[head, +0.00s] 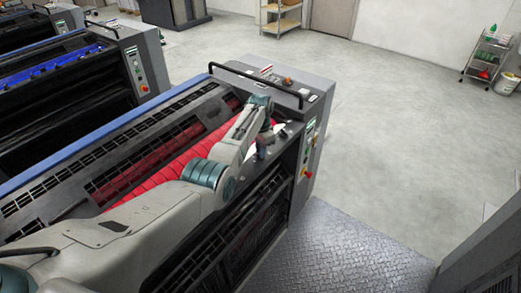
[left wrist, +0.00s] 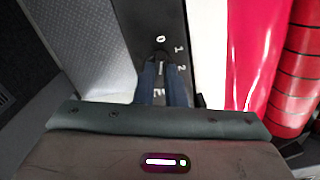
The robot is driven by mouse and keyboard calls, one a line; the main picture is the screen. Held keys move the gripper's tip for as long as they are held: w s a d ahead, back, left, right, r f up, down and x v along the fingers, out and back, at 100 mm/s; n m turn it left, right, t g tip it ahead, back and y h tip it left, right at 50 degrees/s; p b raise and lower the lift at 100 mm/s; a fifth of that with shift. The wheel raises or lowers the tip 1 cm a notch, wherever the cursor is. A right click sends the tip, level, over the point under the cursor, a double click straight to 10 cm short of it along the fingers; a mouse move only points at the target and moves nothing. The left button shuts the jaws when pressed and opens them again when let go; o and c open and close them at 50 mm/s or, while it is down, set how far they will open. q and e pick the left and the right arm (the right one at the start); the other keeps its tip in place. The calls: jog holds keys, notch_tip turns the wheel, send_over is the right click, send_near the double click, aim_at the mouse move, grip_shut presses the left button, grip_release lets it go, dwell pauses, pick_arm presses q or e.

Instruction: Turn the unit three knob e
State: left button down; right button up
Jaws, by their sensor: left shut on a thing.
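My left arm reaches across the printing unit in the head view, and its gripper (head: 262,148) is at the unit's right end, beside the red roller. In the left wrist view, the two dark blue fingers of the left gripper (left wrist: 163,72) are shut on a small dark knob (left wrist: 161,56), knob e, on a black panel strip (left wrist: 150,20). The marks 0, 1 and 2 show around the knob, and a letter that looks like E is partly visible below, between the fingers. The fingers hide most of the knob, so I cannot tell its setting. My right gripper is not in view.
The red roller (head: 172,172) lies close to the left gripper. A side control panel with buttons (head: 308,140) and a black handrail (head: 258,82) are on the unit's right end. Another unit (head: 70,85) stands at the left.

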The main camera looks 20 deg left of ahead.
pick_arm(q)
jog(key=shift+w+r+n, duration=0.1)
jog(key=shift+r+n, duration=0.1)
jog(key=shift+n, duration=0.2)
jog(key=c, duration=1.5)
grip_release()
notch_tip(320, 180, up, 11)
jog(key=b, duration=0.3)
jog(key=shift+f+b, duration=0.15)
jog(key=shift+b, duration=0.25)
